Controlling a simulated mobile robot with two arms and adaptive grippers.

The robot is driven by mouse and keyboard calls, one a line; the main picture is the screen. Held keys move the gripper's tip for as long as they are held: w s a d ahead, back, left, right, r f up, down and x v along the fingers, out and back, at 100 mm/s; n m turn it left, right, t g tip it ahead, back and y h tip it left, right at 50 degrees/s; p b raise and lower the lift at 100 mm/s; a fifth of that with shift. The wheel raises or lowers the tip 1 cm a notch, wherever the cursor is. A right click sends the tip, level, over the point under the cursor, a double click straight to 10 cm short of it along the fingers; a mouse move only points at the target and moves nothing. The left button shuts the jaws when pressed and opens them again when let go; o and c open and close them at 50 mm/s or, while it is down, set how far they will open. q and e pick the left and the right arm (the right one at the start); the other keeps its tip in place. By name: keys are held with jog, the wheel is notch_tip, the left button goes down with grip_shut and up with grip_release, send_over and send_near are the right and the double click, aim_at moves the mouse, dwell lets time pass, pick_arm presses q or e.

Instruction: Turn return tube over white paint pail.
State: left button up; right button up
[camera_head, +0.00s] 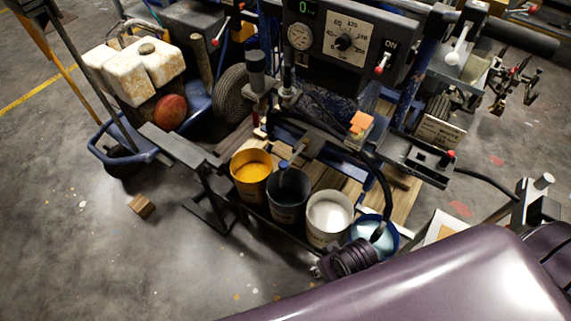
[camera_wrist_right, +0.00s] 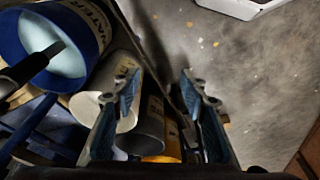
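The white paint pail (camera_head: 328,222) stands in a row of pails on the striper, with pale paint inside. To its right is a blue pail of bluish liquid (camera_head: 361,230), labelled WATER in the right wrist view (camera_wrist_right: 83,22). A dark curved tube (camera_head: 386,190), seemingly the return tube, comes down with its end in the blue pail; its end also shows in the wrist view (camera_wrist_right: 45,55). My right gripper (camera_wrist_right: 160,87) is open and empty, fingers pointing down past the pails' outer sides, apart from the tube. My left gripper is in neither view.
A yellow paint pail (camera_head: 251,172) and a dark pail (camera_head: 287,207) with a blue-topped tube stand left of the white one. A gauge panel (camera_head: 344,42) rises behind. A small wooden block (camera_head: 142,206) lies on the open floor at left.

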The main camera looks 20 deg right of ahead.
notch_tip(320, 180, up, 9)
jog(key=w+a+n+b, duration=0.1)
jog(key=w+a, duration=0.1)
jog(key=w+a+r+n+t+y, duration=0.1)
jog(key=w+a+r+n+y, duration=0.1)
jog(key=w+a+r, duration=0.1)
notch_tip(320, 180, up, 6)
jog(key=n+g+y, duration=0.1)
jog(key=n, duration=0.5)
send_over(285, 164)
jog(key=s+d, duration=0.2)
jog(key=x, duration=0.7)
jog(key=shift+b, duration=0.35)
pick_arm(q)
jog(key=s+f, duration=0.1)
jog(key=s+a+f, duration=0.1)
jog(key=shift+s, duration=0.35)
pick_arm(e)
grip_shut()
